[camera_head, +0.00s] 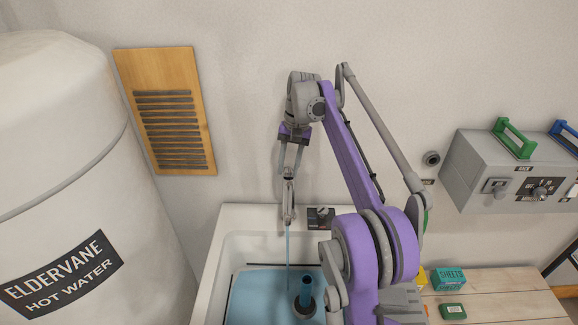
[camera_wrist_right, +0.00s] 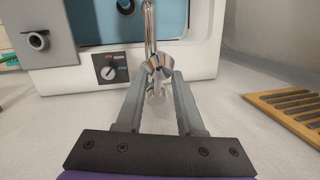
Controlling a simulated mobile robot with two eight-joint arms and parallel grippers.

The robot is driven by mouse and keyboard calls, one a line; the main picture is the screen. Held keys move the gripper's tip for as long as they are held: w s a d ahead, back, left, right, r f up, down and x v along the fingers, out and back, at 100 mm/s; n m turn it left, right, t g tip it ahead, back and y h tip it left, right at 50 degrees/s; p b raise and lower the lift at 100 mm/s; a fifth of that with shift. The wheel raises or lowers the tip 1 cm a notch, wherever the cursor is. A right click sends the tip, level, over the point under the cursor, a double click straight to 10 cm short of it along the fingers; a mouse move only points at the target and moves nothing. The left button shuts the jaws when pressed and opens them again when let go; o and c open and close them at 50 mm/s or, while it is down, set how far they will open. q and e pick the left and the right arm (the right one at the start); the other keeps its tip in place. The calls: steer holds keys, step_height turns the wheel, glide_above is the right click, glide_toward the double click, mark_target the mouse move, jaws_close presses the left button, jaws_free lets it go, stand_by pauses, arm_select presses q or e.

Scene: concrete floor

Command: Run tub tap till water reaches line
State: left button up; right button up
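The white tub (camera_head: 228,248) stands against the wall with blue water (camera_head: 258,295) in it. A dark line (camera_head: 270,265) runs along its inner back wall, and the water's far edge lies close below it. A thin stream (camera_head: 288,250) falls from the chrome tap (camera_head: 288,212) into the tub. My right gripper (camera_head: 289,178) is at the tap from above. In the right wrist view its fingers (camera_wrist_right: 161,75) flank the chrome tap handle (camera_wrist_right: 160,66) and appear closed on it. Finger contact is partly hidden. My left gripper is out of view.
A blue standpipe (camera_head: 306,290) rises in the tub. A small dial panel (camera_head: 320,217) sits on the tub's back rim. A large hot water tank (camera_head: 60,150) stands at left. A grey switch box (camera_head: 500,185) is at right, above a wooden bench (camera_head: 500,295) with small boxes.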

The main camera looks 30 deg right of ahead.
stand_by(0.3)
steer(key=shift+d+r, duration=0.15)
steer(key=shift+r, duration=0.25)
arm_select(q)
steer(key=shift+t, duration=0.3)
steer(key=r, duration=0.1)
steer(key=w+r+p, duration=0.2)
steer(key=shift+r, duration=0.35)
arm_select(e)
steer(key=v, duration=1)
stand_by(5.3)
